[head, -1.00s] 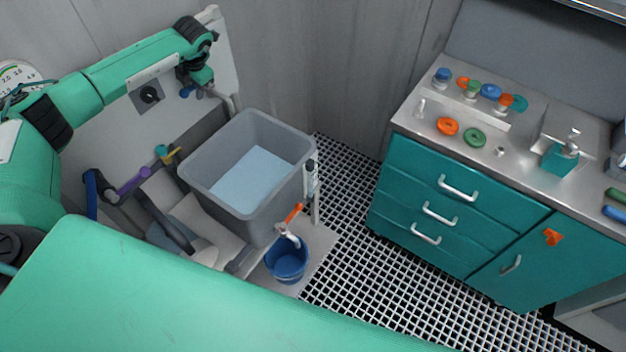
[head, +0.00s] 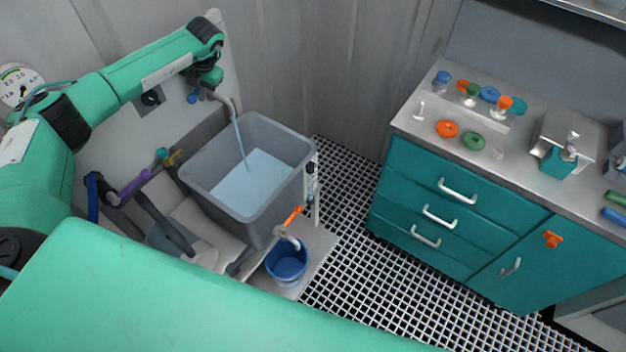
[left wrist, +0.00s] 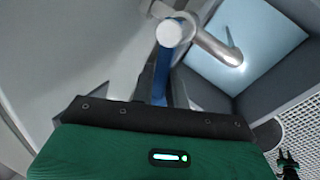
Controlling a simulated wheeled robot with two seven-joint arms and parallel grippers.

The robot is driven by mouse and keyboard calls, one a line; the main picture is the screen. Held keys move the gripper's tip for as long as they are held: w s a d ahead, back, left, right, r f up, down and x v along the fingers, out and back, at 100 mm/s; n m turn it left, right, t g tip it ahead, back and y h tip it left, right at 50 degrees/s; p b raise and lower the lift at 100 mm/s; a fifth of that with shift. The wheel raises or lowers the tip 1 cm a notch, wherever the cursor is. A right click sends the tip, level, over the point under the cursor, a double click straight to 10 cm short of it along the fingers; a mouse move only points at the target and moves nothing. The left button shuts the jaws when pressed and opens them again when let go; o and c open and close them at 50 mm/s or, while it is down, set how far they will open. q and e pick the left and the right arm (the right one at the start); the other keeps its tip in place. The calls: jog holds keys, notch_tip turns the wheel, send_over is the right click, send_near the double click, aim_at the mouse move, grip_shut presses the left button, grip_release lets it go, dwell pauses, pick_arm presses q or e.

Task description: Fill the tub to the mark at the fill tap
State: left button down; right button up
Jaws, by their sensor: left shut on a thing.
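The grey tub (head: 203,203) stands below the fill tap on the left, with pale blue water (head: 246,186) in it. The tap's bent spout (head: 226,100) hangs over the tub's back left, and a thin stream (head: 241,140) falls from it into the water. My left gripper (head: 200,86) is shut at the tap's blue handle (head: 192,98). In the left wrist view the handle (left wrist: 161,76) and the curved spout (left wrist: 215,46) show ahead of the palm. A fill mark cannot be made out.
An orange-handled drain tap (head: 293,215) is above a blue bucket (head: 287,266) at the tub's front. Purple and yellow-handled valves (head: 134,182) are left of the tub. A teal cabinet (head: 455,215) stands right, across the grating floor (head: 345,215).

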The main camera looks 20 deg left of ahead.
pick_arm(q)
jog(key=d+n+g, duration=0.1)
jog(key=n, duration=0.2)
jog(key=w+d+n+g+h, duration=0.1)
jog(key=d+n, duration=0.1)
jog(key=n, duration=0.2)
jog(key=w+d+n+g+h, duration=0.1)
jog(key=n, duration=0.3)
jog(key=shift+w+d+g+b, duration=0.15)
jog(key=shift+w+g+b, duration=0.05)
jog(key=shift+g+b, duration=0.2)
dwell(0.9)
jog(key=shift+f, duration=0.1)
dwell(2.4)
jog(key=shift+s, duration=0.1)
